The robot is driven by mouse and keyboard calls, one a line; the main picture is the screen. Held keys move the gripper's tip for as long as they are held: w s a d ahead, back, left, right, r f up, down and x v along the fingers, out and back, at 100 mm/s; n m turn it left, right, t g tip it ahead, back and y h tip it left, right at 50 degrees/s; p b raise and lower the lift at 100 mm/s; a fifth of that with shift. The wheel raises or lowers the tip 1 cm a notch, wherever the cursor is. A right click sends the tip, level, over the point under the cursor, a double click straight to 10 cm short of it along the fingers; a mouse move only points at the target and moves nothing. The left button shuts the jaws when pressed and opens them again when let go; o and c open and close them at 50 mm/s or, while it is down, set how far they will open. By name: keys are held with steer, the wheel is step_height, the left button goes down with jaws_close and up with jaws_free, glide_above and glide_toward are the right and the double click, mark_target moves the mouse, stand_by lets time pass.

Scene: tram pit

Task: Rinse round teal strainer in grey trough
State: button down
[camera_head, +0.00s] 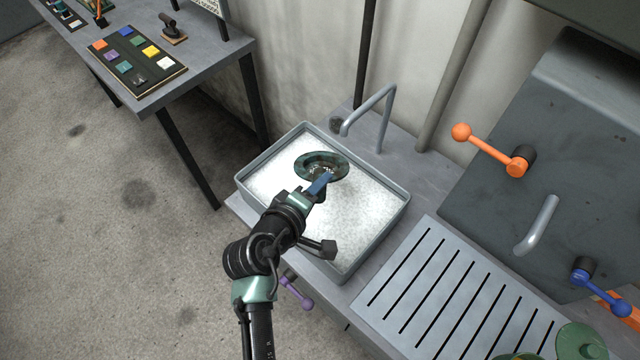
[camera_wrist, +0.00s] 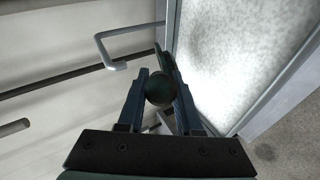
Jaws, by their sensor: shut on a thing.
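The round teal strainer (camera_head: 312,159) is a dark, mottled teal ring with a darker middle. In the head view it is over the back left part of the grey trough (camera_head: 377,231). The trough has a raised rim and a white, speckled surface inside. I cannot tell whether the strainer touches that surface. My gripper (camera_head: 321,184) reaches in over the trough's front side and is shut on the strainer. In the wrist view my gripper (camera_wrist: 160,98) has a dark green rounded part of the strainer (camera_wrist: 158,89) between its fingers, and the strainer's disc shows thin and edge-on.
A grey tap (camera_head: 372,108) arches behind the trough. A slotted rack (camera_head: 440,283) lies to the right, near a dark machine with orange (camera_head: 490,148) and blue (camera_head: 598,289) levers. A purple lever (camera_head: 297,292) is below the trough's front. A table with coloured squares (camera_head: 138,64) stands left.

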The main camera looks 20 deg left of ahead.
step_height(320, 180, down, 12)
steer(key=b, duration=0.9)
steer(key=shift+a, duration=0.15)
stand_by(0.3)
steer(key=shift+a+b, duration=0.3)
steer(key=shift+a, duration=0.1)
steer(key=shift+d, duration=0.1)
steer(key=shift+d+p, duration=0.5)
steer(key=shift+d, duration=0.45)
steer(key=shift+a, duration=0.1)
